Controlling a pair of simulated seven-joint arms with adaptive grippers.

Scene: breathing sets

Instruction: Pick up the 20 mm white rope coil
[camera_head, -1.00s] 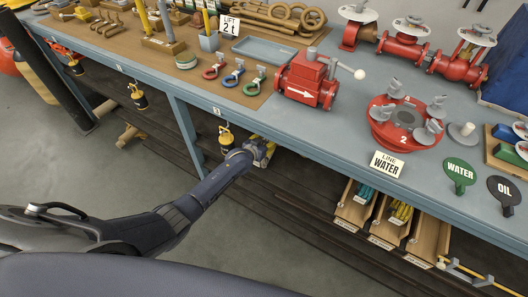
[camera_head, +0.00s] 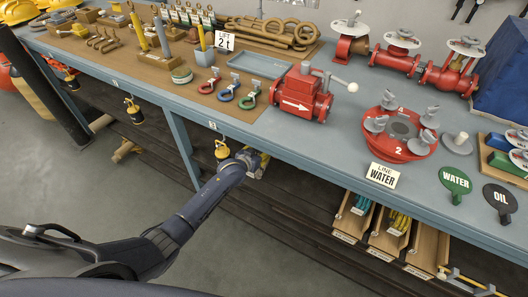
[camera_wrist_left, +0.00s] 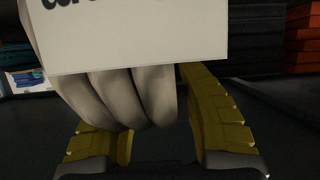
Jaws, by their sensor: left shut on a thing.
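In the left wrist view, pale thick rope strands (camera_wrist_left: 110,95) hang in a bundle below a white label card (camera_wrist_left: 140,35) with dark, cut-off lettering. They look like the white rope coil; its size cannot be read. My left gripper (camera_wrist_left: 158,120) has its yellow fingers on either side of the lower strands and is shut on them. In the head view my left gripper (camera_head: 254,164) is under the front edge of the bench, its fingers partly hidden, and the coil cannot be made out there. My right gripper is in neither view.
The blue bench (camera_head: 320,150) overhangs my left gripper. Yellow hanging tags (camera_head: 222,149) are close beside it. Wooden bins (camera_head: 390,235) stand under the bench to the right. A red valve (camera_head: 301,95) and a red flanged fitting (camera_head: 400,150) stand on top. The floor in front is clear.

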